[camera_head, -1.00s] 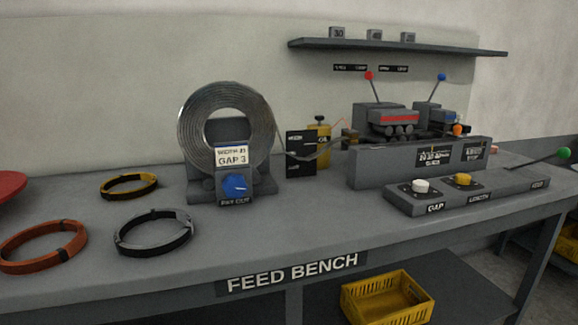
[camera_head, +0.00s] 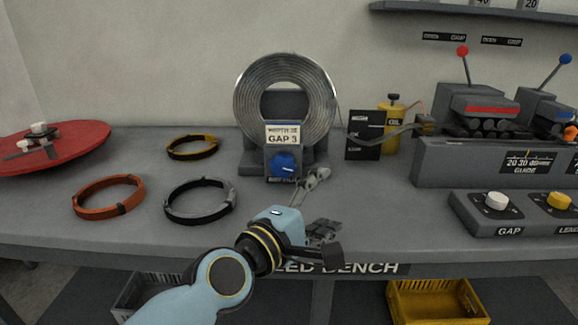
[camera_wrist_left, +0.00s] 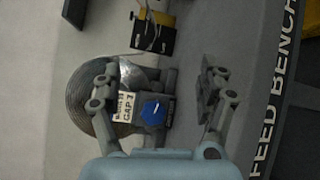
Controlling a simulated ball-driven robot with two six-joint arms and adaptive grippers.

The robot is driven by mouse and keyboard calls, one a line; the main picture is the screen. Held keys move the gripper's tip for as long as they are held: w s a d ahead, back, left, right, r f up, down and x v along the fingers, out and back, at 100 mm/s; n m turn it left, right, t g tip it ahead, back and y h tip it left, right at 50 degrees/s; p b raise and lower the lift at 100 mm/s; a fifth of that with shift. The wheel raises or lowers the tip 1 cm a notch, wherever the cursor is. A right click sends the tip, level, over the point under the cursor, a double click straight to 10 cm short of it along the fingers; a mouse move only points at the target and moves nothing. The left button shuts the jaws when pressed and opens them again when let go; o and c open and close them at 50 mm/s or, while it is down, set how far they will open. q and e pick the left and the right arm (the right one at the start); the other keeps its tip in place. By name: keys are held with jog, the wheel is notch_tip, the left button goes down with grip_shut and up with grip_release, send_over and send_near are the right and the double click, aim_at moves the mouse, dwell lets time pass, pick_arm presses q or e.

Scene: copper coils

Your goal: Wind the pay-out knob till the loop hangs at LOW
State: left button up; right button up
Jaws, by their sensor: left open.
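The blue pay-out knob (camera_head: 283,164) sits on the front of the coil stand, under a white GAP 3 card (camera_head: 283,134). The metal coil (camera_head: 245,95) stands upright above it. A strip loop (camera_head: 385,133) runs from the coil to the right, sagging slightly in front of a dark marked board (camera_head: 362,150); its marks are too small to read. My left gripper (camera_head: 318,207) is open and empty, in front and to the right of the knob. In the left wrist view, the knob (camera_wrist_left: 154,112) shows between the spread fingers, apart from both. My right gripper is out of view.
Yellow, orange and grey-black rings (camera_head: 201,203) lie left of the stand, beside a red disc (camera_head: 75,140). A yellow oil can (camera_head: 393,115) stands behind the strip. A control block with GAP knob (camera_head: 497,202) is at right. Bare bench lies between.

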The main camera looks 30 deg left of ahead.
aim_at(284, 166)
pick_arm(q)
jog(key=a+n+y, duration=0.1)
jog(key=n+y, duration=0.1)
jog(key=n, duration=0.1)
jog(key=w+a+n+y, duration=0.1)
jog(key=a+n+y, duration=0.1)
jog(key=n, duration=0.2)
jog(key=w+a+n+y, duration=0.1)
jog(key=a+n+y, duration=0.1)
jog(key=n, duration=0.1)
jog(key=shift+w+a+f+t+y, duration=0.15)
jog(key=shift+w+f+t+y, duration=0.1)
jog(key=shift+f+t+y, duration=0.1)
jog(key=a+n+g+y, duration=0.1)
jog(key=n, duration=0.1)
jog(key=a+f+n+y, duration=0.1)
jog(key=n+y, duration=0.1)
jog(key=n, duration=0.1)
jog(key=a+f+n+g+y, duration=0.1)
jog(key=a+n, duration=0.1)
jog(key=shift+s+f+n+g, duration=0.25)
jog(key=shift+s+n+g, duration=0.05)
jog(key=shift+g, duration=0.05)
jog(key=shift+w+a+y, duration=0.15)
jog(key=shift+a+y, duration=0.05)
jog(key=shift+y, duration=0.15)
jog(key=x, duration=1)
jog(key=shift+w+f+p, duration=0.1)
jog(key=shift+f+p, duration=0.05)
jog(key=shift+p, duration=0.25)
